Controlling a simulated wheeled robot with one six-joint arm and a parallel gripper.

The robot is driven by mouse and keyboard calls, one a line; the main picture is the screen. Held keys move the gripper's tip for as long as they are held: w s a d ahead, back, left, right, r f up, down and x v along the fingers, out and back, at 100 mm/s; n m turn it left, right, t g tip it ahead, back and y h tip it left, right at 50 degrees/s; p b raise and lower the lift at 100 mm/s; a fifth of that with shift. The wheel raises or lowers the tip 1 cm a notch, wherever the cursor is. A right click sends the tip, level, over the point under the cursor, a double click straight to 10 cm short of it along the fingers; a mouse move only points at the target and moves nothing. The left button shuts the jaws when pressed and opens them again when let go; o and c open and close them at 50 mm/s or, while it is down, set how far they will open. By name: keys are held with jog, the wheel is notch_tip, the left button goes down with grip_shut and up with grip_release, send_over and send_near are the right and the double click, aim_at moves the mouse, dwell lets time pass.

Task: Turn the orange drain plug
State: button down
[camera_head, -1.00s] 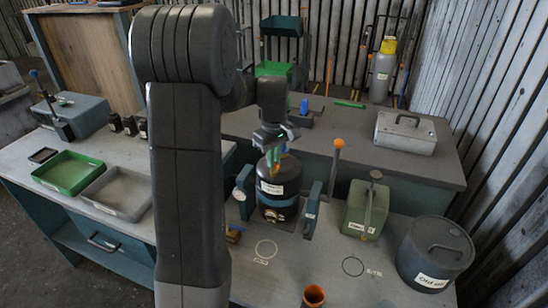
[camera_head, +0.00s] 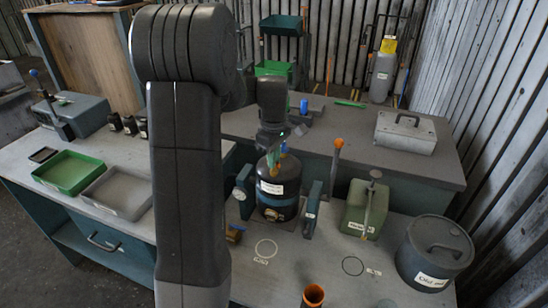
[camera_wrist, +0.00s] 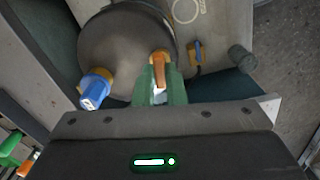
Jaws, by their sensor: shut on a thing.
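The dark, round blower housing (camera_head: 279,190) stands upright on the bench, with a white label on its side. Its round top (camera_wrist: 118,40) fills the upper left of the wrist view. The orange drain plug (camera_wrist: 160,64) is at the edge of this top, between the green fingertips of my gripper (camera_wrist: 160,80). My gripper (camera_head: 273,165) is shut on it from above. The fingers and wrist hide most of the plug in the head view. A blue cap on an orange base (camera_wrist: 96,88) sits left of my fingers.
Blue uprights (camera_head: 313,206) flank the housing. A green can (camera_head: 355,220), a lever with an orange knob (camera_head: 337,143) and a dark lidded drum (camera_head: 420,262) stand to the right. An orange cup (camera_head: 313,295) is at the front. Bench space before the housing is mostly clear.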

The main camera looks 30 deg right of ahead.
jog(key=c, duration=1.5)
grip_release()
jog(key=shift+r, duration=0.1)
notch_tip(320, 180, up, 14)
jog(key=shift+f+b, duration=0.15)
jog(key=shift+b, duration=0.5)
notch_tip(320, 180, down, 14)
jog(key=shift+p, duration=0.65)
